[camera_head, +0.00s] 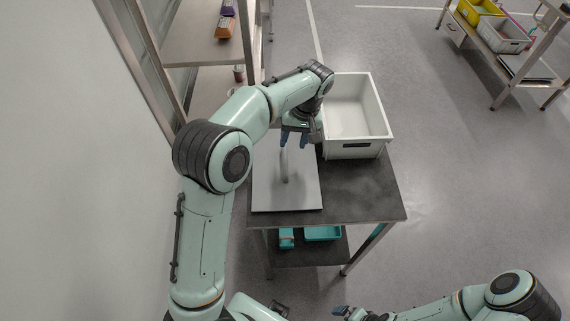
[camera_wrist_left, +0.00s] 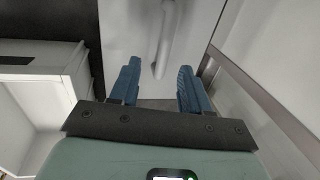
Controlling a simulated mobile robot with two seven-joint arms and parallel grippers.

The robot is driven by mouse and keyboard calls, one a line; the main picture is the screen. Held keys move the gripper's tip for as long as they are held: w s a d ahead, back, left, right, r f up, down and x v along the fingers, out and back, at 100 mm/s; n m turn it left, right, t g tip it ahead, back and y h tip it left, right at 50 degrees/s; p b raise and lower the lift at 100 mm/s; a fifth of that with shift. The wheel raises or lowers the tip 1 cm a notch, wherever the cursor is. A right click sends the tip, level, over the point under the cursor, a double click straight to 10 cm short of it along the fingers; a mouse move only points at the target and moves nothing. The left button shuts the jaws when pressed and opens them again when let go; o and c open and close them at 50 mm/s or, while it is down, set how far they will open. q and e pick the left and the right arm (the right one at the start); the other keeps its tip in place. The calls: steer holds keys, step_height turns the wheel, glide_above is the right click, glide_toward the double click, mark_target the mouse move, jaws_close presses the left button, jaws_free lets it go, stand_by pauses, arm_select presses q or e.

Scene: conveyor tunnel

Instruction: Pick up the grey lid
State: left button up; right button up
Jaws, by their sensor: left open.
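The grey lid (camera_head: 265,188) lies flat on the dark-topped table, with a raised bar handle (camera_head: 284,165) along its middle. My left gripper (camera_head: 294,137) is open above the far end of the lid, close to the handle's end. In the left wrist view my two blue fingers (camera_wrist_left: 159,85) are apart and empty. The lid (camera_wrist_left: 125,30) and its handle (camera_wrist_left: 165,35) show just beyond the fingertips, with the handle roughly in line with the gap. Part of my right gripper (camera_head: 341,311) shows at the bottom edge of the head view; its opening is unclear.
A white open crate (camera_head: 358,148) stands on the table (camera_head: 370,192) right of the lid, close to my left wrist. Teal trays (camera_head: 322,233) sit on the lower shelf. A wall and shelving (camera_head: 205,50) are at the left.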

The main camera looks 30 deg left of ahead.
mark_target(285, 154)
arm_select(q)
steer(key=f, duration=0.3)
steer(key=shift+s+a, duration=0.25)
steer(key=shift+a, duration=0.05)
steer(key=shift+w+a+f, duration=0.1)
steer(key=shift+f, duration=0.4)
steer(key=f, duration=0.1)
steer(key=a+f, duration=0.1)
steer(key=f, duration=0.2)
steer(key=shift+s+a+f+b, duration=0.25)
steer(key=shift+s+f+b, duration=0.1)
jaws_close()
